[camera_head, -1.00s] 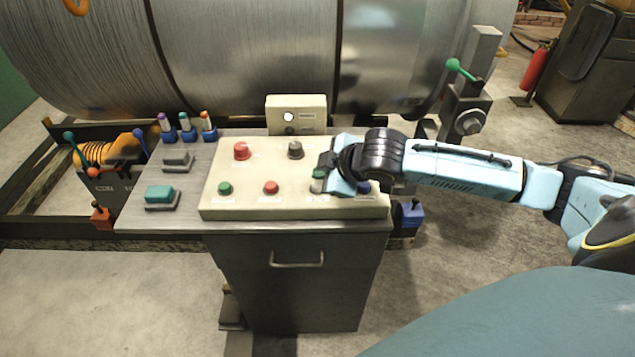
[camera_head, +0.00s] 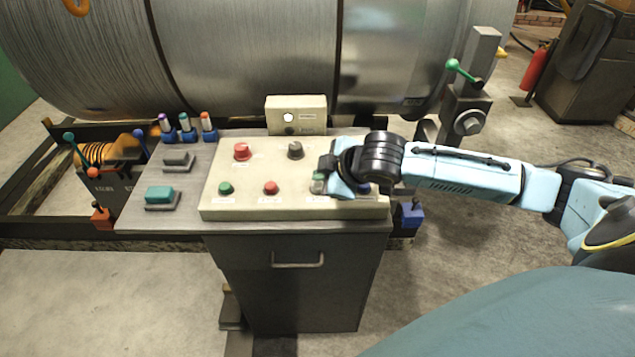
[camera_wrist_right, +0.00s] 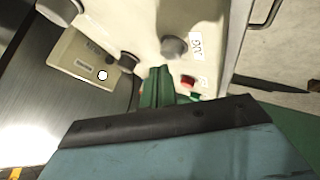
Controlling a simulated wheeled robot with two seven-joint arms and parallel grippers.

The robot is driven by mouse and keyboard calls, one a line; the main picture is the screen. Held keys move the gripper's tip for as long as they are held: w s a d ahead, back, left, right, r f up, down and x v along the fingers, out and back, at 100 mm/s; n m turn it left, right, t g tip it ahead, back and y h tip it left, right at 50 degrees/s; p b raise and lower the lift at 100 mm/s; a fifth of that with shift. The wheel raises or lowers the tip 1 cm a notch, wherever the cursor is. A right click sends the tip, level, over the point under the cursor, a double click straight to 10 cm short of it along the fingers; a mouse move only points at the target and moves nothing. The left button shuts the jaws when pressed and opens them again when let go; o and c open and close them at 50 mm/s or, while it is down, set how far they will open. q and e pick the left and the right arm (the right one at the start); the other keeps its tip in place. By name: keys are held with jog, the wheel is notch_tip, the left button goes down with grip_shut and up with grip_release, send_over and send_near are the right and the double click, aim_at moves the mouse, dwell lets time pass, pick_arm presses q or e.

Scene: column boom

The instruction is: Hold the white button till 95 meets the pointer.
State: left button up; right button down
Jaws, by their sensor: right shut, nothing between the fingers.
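The pale button (camera_head: 317,188), which I take for the white one, is in the front row of the control panel (camera_head: 262,207), right of a red button. My right gripper (camera_head: 319,177) is over it, its green fingertips shut and empty. The button also shows as a pale grey knob (camera_wrist_right: 175,48) in the right wrist view, close to the shut fingers (camera_wrist_right: 158,84). I cannot tell whether they touch or press it. I cannot make out a 95 or a pointer. My left gripper is not in view.
A green button (camera_head: 225,188), a red button (camera_head: 270,188), a red knob (camera_head: 242,151) and a dark knob (camera_head: 295,150) are on the panel. A small box (camera_head: 312,104) with a white round spot stands behind, before a large metal drum (camera_head: 240,60). A green-handled lever (camera_head: 460,71) is at right.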

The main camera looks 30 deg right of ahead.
jog(key=shift+f, duration=0.75)
dwell(1.7)
dwell(2.5)
jog(key=shift+r+p, duration=0.95)
jog(key=shift+p, duration=0.3)
notch_tip(320, 180, up, 5)
jog(key=p, duration=0.6)
jog(key=shift+r, duration=0.1)
